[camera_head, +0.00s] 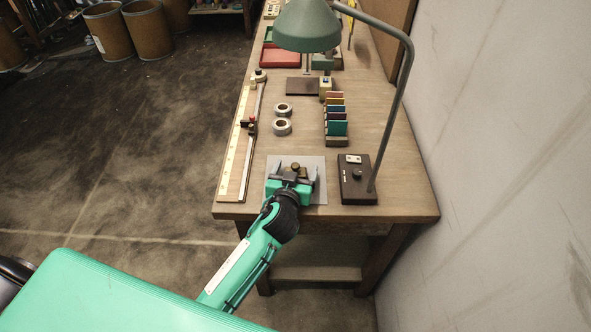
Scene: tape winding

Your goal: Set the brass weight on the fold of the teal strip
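My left gripper (297,166) is over the grey mat (319,190) at the near end of the bench. Its two dark fingers look spread, with a gap on each side of a small brass-coloured knob, which looks like the brass weight (296,167). The gripper body hides much of the mat, and I cannot tell what the weight rests on. I cannot make out the teal strip or its fold on the mat. A teal piece (337,128) stands at the near end of a rack of coloured pieces. My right gripper is not in view.
A lamp (309,26) arches over the bench from a dark base (357,190) right of the mat. Two tape rolls (282,126) lie beyond the mat. A long ruler-like guide (236,150) runs along the left edge. Red and green trays (280,58) sit farther back. A wall stands at right.

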